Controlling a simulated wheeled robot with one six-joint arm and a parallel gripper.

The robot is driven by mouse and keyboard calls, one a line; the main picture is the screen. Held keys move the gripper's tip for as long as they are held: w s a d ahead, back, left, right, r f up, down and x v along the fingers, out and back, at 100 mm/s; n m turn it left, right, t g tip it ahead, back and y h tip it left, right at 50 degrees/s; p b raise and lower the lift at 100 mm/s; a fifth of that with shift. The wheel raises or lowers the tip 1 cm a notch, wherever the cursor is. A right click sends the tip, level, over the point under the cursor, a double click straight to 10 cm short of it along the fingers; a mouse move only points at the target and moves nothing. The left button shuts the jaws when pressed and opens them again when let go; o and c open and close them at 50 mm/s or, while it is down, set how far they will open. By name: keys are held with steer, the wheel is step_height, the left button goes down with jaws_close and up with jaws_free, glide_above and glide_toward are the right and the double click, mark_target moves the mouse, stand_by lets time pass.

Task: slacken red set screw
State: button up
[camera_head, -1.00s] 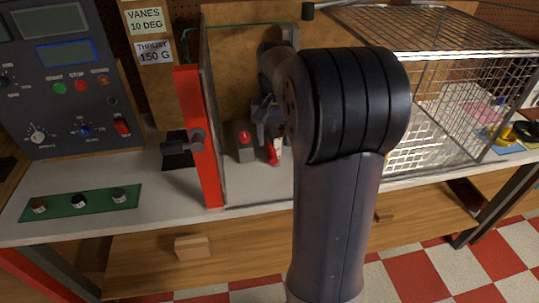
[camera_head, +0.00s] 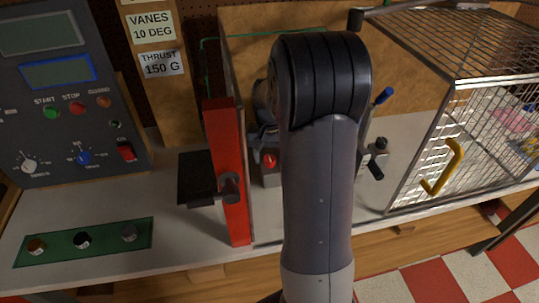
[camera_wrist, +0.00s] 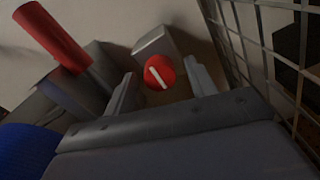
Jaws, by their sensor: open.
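The red set screw (camera_wrist: 159,73) shows in the wrist view as a round red head with a white slot line. It sits against a grey block (camera_wrist: 158,42). My gripper (camera_wrist: 162,84) is open, one finger on each side of the red head in the picture. I cannot tell whether either finger touches it. In the head view a red screw head (camera_head: 269,160) shows on a small grey block, just left of my arm.
A red upright post (camera_head: 228,175) with a dark clamp stands left of the screw. A wire cage (camera_head: 425,135) with a yellow handle is on the right. A red cylinder (camera_wrist: 52,36) is upper left in the wrist view.

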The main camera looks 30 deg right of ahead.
steer(key=c, duration=1)
steer(key=shift+o, duration=0.2)
steer(key=shift+n, duration=0.4)
steer(key=n, duration=0.3)
steer(key=shift+n, duration=0.4)
steer(key=n, duration=0.4)
steer(key=shift+n, duration=0.3)
steer(key=n, duration=0.8)
steer(key=shift+n, duration=0.3)
